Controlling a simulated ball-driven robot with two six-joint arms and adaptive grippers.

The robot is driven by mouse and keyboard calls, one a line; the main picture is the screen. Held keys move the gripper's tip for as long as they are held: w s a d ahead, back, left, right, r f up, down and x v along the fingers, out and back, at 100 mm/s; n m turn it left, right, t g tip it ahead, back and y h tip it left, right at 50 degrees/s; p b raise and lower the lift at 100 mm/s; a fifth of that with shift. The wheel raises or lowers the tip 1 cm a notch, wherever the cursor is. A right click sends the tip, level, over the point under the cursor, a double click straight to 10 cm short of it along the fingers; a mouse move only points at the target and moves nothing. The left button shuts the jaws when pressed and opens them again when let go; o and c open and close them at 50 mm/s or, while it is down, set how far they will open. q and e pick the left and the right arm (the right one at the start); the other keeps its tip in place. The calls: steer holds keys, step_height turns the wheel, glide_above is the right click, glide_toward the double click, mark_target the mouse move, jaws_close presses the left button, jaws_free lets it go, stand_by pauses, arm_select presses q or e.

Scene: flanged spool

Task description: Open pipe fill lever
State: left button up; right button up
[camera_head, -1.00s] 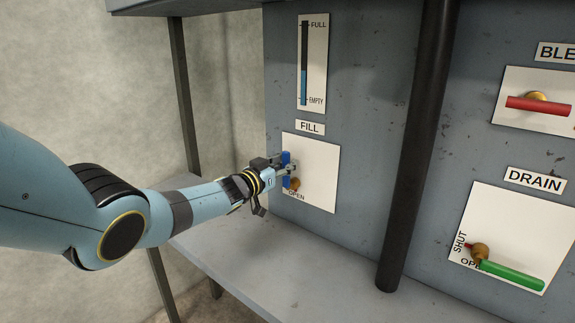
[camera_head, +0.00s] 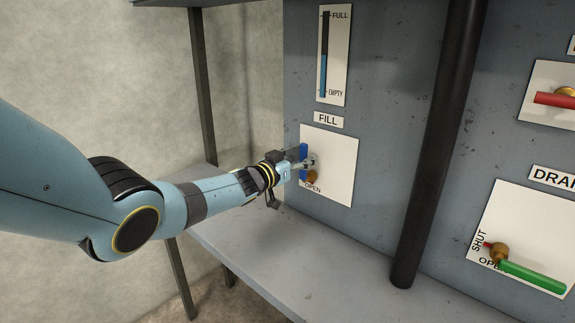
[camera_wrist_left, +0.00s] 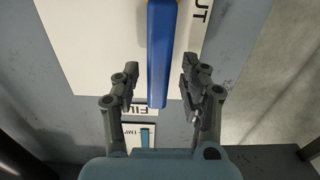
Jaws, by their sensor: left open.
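The blue fill lever (camera_head: 303,155) stands roughly upright on its white plate (camera_head: 340,170) under the FILL label. Its brass pivot (camera_head: 312,177) is at its lower end, near the word OPEN. My left gripper (camera_head: 308,163) is at the lever, partly covering it. In the left wrist view the blue lever (camera_wrist_left: 161,60) runs between the two open fingers of my left gripper (camera_wrist_left: 158,85), and its free end reaches past their tips. A gap shows on both sides of the lever. My right gripper is in neither view.
A dark vertical pipe (camera_head: 437,150) stands right of the fill plate. Further right are a red lever (camera_head: 556,100) and a green drain lever (camera_head: 533,278). A level gauge (camera_head: 324,55) is above. A grey shelf (camera_head: 330,270) runs below the panel.

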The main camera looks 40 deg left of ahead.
arm_select(q)
steer(key=s, duration=1.1)
steer(key=shift+s+a, duration=0.25)
steer(key=shift+a, duration=0.2)
